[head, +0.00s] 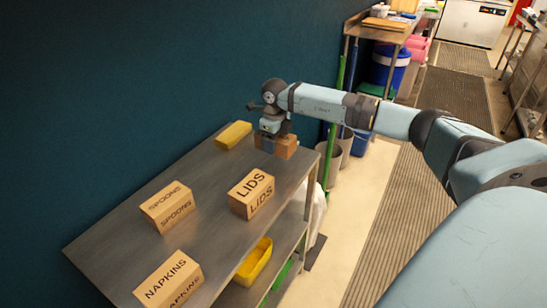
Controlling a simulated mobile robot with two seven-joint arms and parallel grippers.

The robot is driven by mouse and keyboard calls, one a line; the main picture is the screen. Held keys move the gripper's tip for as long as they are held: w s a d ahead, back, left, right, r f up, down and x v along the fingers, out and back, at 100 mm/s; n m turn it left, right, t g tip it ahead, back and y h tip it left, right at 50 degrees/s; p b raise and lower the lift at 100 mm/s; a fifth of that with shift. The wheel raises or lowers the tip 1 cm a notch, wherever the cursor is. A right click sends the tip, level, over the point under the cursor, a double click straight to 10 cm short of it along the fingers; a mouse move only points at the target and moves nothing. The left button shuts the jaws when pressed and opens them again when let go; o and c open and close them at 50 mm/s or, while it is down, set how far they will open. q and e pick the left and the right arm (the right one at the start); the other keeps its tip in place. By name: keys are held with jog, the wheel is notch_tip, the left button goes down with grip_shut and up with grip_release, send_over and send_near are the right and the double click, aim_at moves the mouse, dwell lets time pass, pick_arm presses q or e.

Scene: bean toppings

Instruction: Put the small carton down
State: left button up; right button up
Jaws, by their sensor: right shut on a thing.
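A small brown carton (287,147) is at the far end of the steel table (213,160). My right gripper (268,143) reaches down over its left side and is shut on it. The carton looks to be at the tabletop, but I cannot tell whether it touches. Its left part is hidden behind the gripper. My left gripper is not in view.
A yellow block-like item (233,135) lies just left of the gripper. Boxes marked LIDS (251,194), SPOONS (167,207) and NAPKINS (168,282) stand nearer on the table. A yellow bin (254,262) is on the lower shelf. A dark wall (120,90) runs behind.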

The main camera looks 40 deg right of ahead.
aim_at(275, 163)
jog(key=shift+f, duration=2.8)
jog(key=shift+f, duration=0.1)
jog(key=o, duration=1)
jog(key=shift+c, duration=0.2)
notch_tip(275, 163, up, 12)
jog(key=shift+r, duration=0.15)
